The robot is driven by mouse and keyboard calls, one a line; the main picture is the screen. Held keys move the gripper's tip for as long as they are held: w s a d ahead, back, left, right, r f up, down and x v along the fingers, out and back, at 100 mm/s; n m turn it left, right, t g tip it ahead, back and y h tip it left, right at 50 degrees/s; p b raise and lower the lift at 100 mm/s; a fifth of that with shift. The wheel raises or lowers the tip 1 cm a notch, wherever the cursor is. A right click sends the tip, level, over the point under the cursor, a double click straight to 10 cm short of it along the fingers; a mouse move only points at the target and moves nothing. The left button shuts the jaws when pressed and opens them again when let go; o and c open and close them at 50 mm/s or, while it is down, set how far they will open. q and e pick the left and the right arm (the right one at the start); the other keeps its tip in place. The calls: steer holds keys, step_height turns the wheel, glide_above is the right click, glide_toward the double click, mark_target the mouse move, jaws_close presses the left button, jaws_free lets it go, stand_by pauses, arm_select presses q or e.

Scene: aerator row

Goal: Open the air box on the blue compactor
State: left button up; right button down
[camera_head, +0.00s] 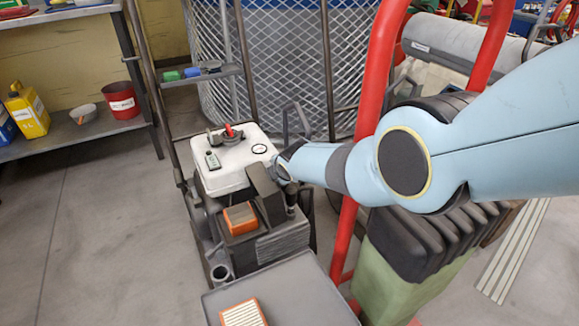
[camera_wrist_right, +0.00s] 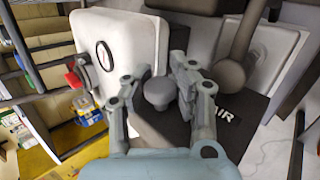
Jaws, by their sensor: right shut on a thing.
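In the head view a machine with a white tank (camera_head: 232,160) and a grey body stands in the middle; I see no blue on it. A dark cover (camera_head: 265,192) stands tilted beside an orange-edged filter (camera_head: 240,218), which is exposed. The wrist view shows the dark cover (camera_wrist_right: 223,118) with "AIR" lettering and a grey knob (camera_wrist_right: 159,93). My right gripper (camera_wrist_right: 161,76) is shut on this knob, one finger on each side. In the head view my right arm hides most of that gripper. My left gripper is not in view.
A grey tray (camera_head: 290,290) in front carries a second, paler filter (camera_head: 243,314). A red tubular handle (camera_head: 370,130) rises close to my right arm. A shelf (camera_head: 75,132) with containers stands at left; the floor between is clear.

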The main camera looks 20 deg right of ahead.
mark_target(271, 191)
steer(key=shift+s+d+f, duration=0.2)
steer(key=shift+d+f, duration=0.05)
steer(key=shift+d, duration=0.1)
steer(key=c, duration=1.2)
jaws_free()
steer(key=shift+s+d+r, duration=0.1)
steer(key=shift+o, duration=0.8)
steer(key=v, duration=0.7)
steer(key=shift+a+r, duration=0.25)
